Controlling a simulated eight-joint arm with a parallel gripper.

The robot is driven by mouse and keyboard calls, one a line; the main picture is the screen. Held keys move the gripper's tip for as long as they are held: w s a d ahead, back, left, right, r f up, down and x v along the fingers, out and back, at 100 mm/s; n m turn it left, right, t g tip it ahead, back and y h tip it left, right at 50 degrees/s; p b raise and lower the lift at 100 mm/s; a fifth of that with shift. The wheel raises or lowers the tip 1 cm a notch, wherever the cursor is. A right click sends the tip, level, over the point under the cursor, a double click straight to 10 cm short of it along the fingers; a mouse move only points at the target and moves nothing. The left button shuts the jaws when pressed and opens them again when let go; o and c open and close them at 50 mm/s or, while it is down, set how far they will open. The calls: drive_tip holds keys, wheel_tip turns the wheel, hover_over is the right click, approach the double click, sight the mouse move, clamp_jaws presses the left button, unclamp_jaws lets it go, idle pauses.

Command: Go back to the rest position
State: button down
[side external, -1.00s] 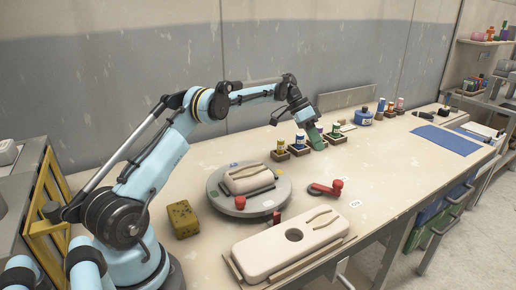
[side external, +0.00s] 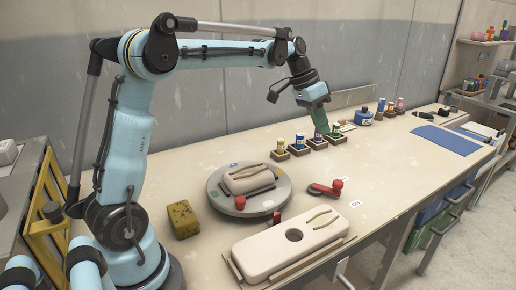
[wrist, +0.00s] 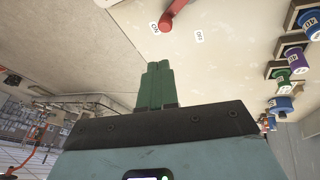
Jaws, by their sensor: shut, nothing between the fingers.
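My gripper (side external: 323,131) is held over the far middle of the bench, pointing down. Its green fingers are together and empty. In the wrist view the closed fingers (wrist: 159,67) have the pale tabletop beyond them. In the side view they overlap the row of small glaze bottles; I cannot tell the exact gap. A yellow-labelled bottle (side external: 281,145) and a blue-capped bottle (side external: 300,138) stand in wooden holders left of the fingers. A green bottle (side external: 336,128) stands just right of them.
A round grey turntable (side external: 214,198) carries a pale slab. A red lever (side external: 327,190) lies by ON and OFF labels. A white tray (side external: 270,258) is at the front, a yellow sponge (side external: 182,219) at left. A blue mat (side external: 445,138) is at right.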

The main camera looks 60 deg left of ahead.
drive_tip(key=s+d+f+n+t+y, duration=0.1)
drive_tip(key=s+d+f+t, duration=0.1)
drive_tip(key=s, duration=0.8)
drive_tip(key=s+d+f+n+t+y, duration=0.1)
drive_tip(key=s+d+f+y, duration=0.1)
drive_tip(key=s+d, duration=0.4)
drive_tip(key=s+f, duration=0.1)
drive_tip(key=s, duration=0.2)
drive_tip(key=shift+s+f+t+y, duration=0.3)
drive_tip(key=shift+s+f+t, duration=0.1)
